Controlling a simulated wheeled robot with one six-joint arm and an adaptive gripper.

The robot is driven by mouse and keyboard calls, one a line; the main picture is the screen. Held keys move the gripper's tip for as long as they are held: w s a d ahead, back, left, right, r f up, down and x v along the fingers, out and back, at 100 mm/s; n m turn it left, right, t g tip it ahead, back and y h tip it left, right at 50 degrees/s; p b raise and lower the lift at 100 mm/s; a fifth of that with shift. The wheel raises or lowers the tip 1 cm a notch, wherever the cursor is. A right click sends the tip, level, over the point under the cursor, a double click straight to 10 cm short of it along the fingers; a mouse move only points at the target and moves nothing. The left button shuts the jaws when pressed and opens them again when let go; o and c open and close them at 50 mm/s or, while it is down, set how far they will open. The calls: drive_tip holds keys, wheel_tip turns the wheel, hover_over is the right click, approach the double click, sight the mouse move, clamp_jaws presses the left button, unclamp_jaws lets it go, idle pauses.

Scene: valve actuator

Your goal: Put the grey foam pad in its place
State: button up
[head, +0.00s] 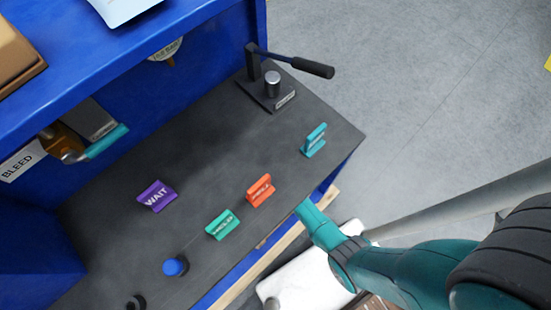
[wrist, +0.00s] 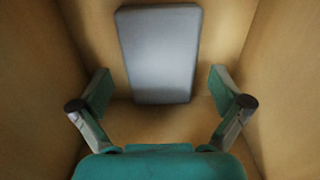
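The grey foam pad (wrist: 158,55) shows in the wrist view as a flat rounded rectangle inside a wooden-walled box (wrist: 82,35). My gripper (wrist: 160,90) is open, with one finger to each side of the pad's near end. The fingers appear apart from the pad, and nothing is held. I cannot tell the depth between fingertips and pad. In the head view my teal arm reaches down at the lower right; the gripper and the pad do not show there.
The dark bench top (head: 200,130) bears a lever device (head: 270,85), a purple WAIT sign (head: 157,196), a green sign (head: 222,224), an orange sign (head: 260,190), a teal stand (head: 314,140) and a blue knob (head: 174,266). Box walls stand close around my gripper.

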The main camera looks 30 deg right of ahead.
drive_tip(key=shift+r, duration=0.1)
wheel_tip(320, 180, up, 13)
idle(0.7)
drive_tip(key=shift+s, duration=0.1)
